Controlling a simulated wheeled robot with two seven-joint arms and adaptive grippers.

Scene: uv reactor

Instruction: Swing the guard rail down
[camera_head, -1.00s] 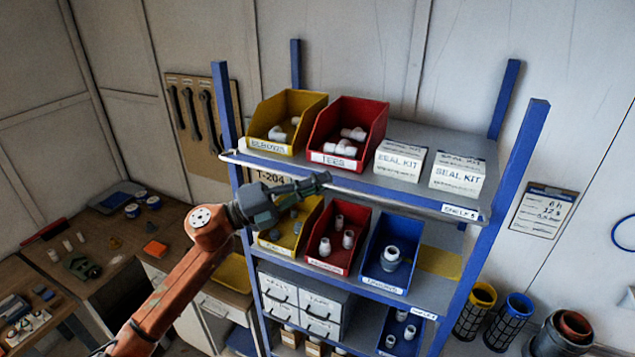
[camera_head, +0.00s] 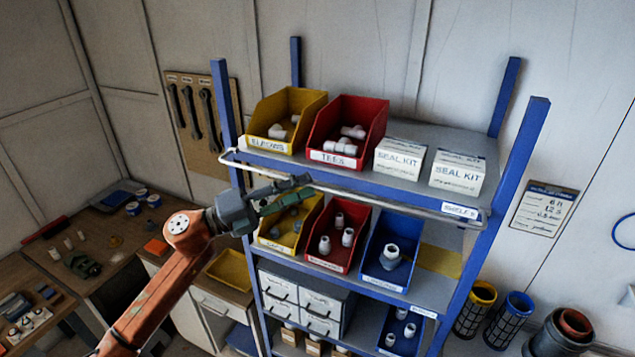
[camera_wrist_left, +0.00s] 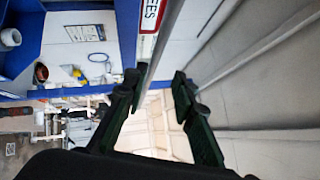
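The guard rail (camera_head: 380,200) is a thin silver bar along the front of the top shelf (camera_head: 400,186). It stands slightly out from the shelf edge, with its bent left end in view. In the left wrist view the rail (camera_wrist_left: 168,40) runs down towards the gap between the fingertips of my left gripper (camera_wrist_left: 158,82). The fingers are apart; I cannot tell whether either touches the rail. My right gripper is not in view.
A yellow bin (camera_head: 290,122), a red tees bin (camera_head: 347,130) and two seal kit boxes (camera_head: 400,158) stand on the top shelf. More bins, including a blue one (camera_head: 392,252), sit close below. Blue posts (camera_head: 510,165) flank the shelves. A workbench (camera_head: 100,235) is at left.

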